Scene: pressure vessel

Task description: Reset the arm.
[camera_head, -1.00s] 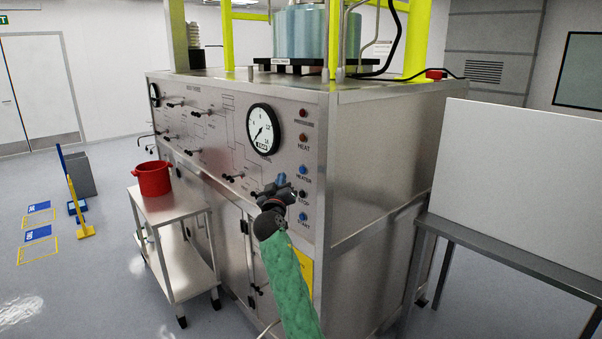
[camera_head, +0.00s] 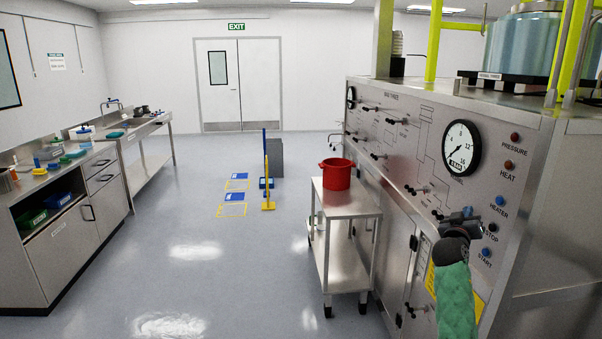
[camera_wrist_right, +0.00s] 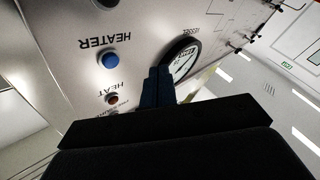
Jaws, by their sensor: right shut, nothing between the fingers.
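My right arm (camera_head: 456,298), in a green sleeve, reaches up from the bottom right of the head view. Its right gripper (camera_head: 466,213) is in front of the steel control panel (camera_head: 402,160), left of the button column. The gripper is shut and empty. In the right wrist view the closed fingers (camera_wrist_right: 158,86) point at the panel, which appears upside down. The blue HEATER button (camera_wrist_right: 108,60) and the red HEAT light (camera_wrist_right: 113,98) are to their left, and the gauge (camera_wrist_right: 182,60) is just behind and to their right. My left gripper is not in view.
A steel cart (camera_head: 345,204) with a red pot (camera_head: 337,174) stands left of the panel. Workbenches (camera_head: 75,250) line the left side. A blue and yellow post (camera_head: 267,170) stands on the floor further back. The floor between benches and cart is clear.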

